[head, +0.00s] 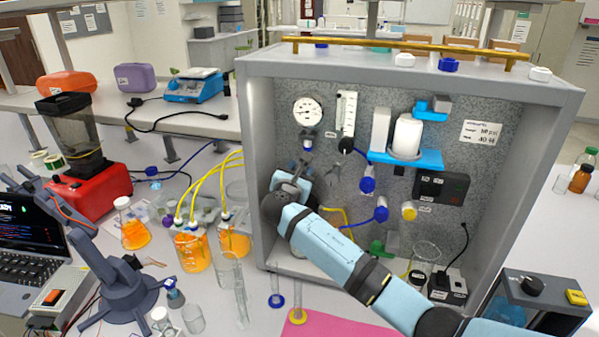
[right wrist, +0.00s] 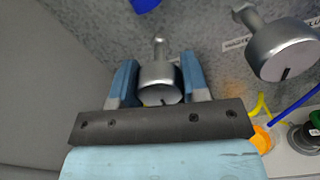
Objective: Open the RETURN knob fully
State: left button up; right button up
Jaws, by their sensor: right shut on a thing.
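My right gripper (right wrist: 158,72) is shut on a silver round knob (right wrist: 160,85) on the speckled grey panel (head: 285,125). One finger lies on each side of the knob, and a short dark mark shows near its lower edge. A label behind it is mostly covered, so I cannot read its name. In the head view my right gripper (head: 296,176) is at the panel's left part and hides the knob. A second silver knob (right wrist: 285,50) stands to the right, apart from the gripper, with a dark mark on its face. My left gripper is not in view.
The rig's grey frame (head: 256,150) walls the panel on the left. A gauge (head: 308,111) and a flowmeter (head: 346,113) sit above the gripper. Blue fittings (head: 367,184) are to its right. Bottles with orange liquid (head: 191,252) and yellow tubes stand at the left.

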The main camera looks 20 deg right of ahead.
jog(key=shift+f+n, duration=0.1)
jog(key=shift+n, duration=0.5)
jog(key=o, duration=0.9)
jog(key=shift+o, duration=0.2)
jog(key=b+v, duration=0.3)
jog(key=v, duration=1.1)
